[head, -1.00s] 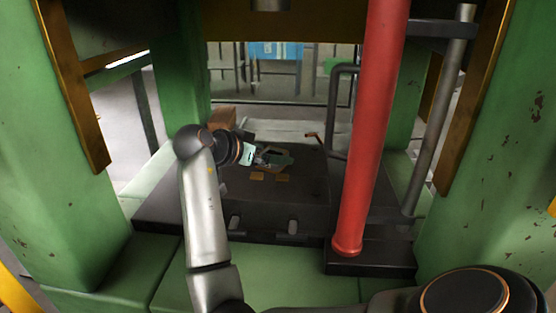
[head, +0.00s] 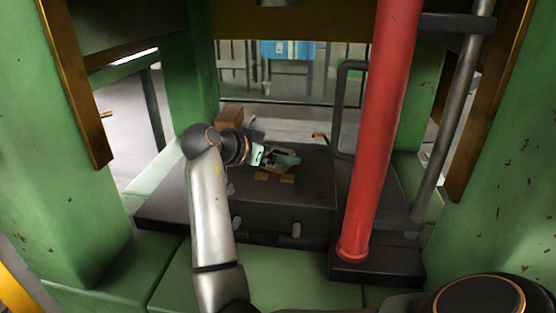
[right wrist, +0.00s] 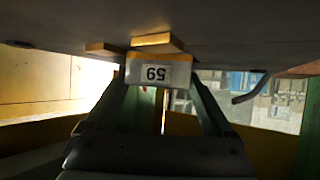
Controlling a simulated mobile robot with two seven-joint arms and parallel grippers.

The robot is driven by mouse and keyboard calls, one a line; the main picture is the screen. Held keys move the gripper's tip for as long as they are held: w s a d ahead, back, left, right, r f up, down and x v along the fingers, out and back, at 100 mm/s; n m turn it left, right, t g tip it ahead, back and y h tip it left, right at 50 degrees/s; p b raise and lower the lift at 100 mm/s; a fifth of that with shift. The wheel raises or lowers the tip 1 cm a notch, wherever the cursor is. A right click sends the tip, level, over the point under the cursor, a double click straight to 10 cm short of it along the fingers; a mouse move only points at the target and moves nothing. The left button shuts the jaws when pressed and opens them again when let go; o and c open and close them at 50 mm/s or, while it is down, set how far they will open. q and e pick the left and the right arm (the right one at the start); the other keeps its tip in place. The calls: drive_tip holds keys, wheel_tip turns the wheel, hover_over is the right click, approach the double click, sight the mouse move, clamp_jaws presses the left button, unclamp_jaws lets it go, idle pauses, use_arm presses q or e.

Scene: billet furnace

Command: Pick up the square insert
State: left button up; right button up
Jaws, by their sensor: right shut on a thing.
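My right gripper (head: 282,159) reaches over the dark table (head: 312,190) from the left in the head view. In the head view the insert is small and partly hidden by the fingers. It is close to the dark surface; I cannot tell whether it touches. My left gripper is not in view.
Two small yellow-tan blocks, one left (head: 261,176) and one right (head: 287,179), lie on the table just in front of the gripper. A thick red column (head: 380,130) stands to the right. Green posts (head: 62,150) flank both sides. A brown box (head: 229,116) stands behind.

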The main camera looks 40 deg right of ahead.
clamp_jaws()
wheel_tip(320, 180, up, 10)
drive_tip(key=p, duration=0.4)
drive_tip(key=shift+r, duration=0.15)
idle(0.4)
